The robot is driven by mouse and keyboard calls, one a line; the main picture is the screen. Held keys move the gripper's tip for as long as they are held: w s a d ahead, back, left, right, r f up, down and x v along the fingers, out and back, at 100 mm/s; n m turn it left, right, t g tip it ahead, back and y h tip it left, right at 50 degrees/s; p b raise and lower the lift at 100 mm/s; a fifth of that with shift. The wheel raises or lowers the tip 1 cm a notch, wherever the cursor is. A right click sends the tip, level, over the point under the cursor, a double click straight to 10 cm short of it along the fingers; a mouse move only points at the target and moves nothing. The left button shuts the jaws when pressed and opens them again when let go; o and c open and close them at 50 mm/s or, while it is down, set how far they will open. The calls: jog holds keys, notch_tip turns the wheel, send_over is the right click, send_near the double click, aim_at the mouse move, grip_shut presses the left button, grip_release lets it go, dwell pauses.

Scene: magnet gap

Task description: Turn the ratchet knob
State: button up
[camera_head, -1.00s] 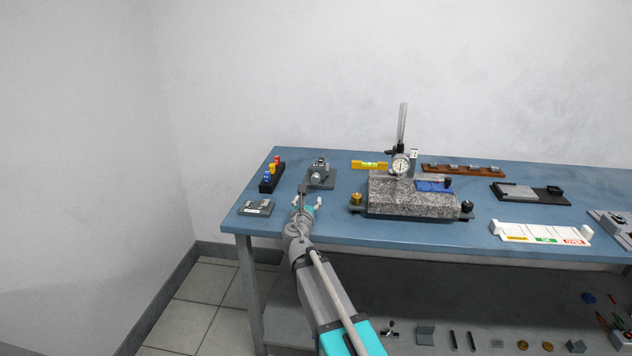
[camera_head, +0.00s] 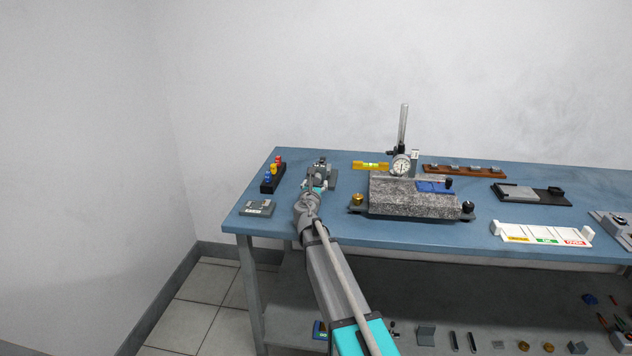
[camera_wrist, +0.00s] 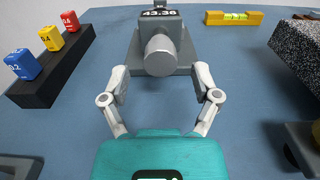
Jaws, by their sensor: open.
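The grey device with the ratchet knob (camera_wrist: 160,54) stands ahead of my gripper in the wrist view. The knob is a grey cylinder whose round end faces me, with a numbered counter (camera_wrist: 160,13) behind it and a grey base plate (camera_wrist: 187,53) under it. My gripper (camera_wrist: 160,75) is open. Its two light fingers stand apart, left and right of the knob's line and a little short of it, with nothing between them. In the head view the device (camera_head: 320,169) is partly hidden behind my gripper (camera_head: 317,184).
A black rack (camera_wrist: 58,68) with blue, yellow and red blocks stands at the left. A yellow level (camera_wrist: 234,18) lies behind right. A granite block (camera_head: 412,196) with a dial gauge (camera_head: 401,164) is at the right. A small grey block (camera_head: 257,208) lies front left.

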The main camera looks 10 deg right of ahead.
jog(key=shift+x, duration=1.4)
grip_shut()
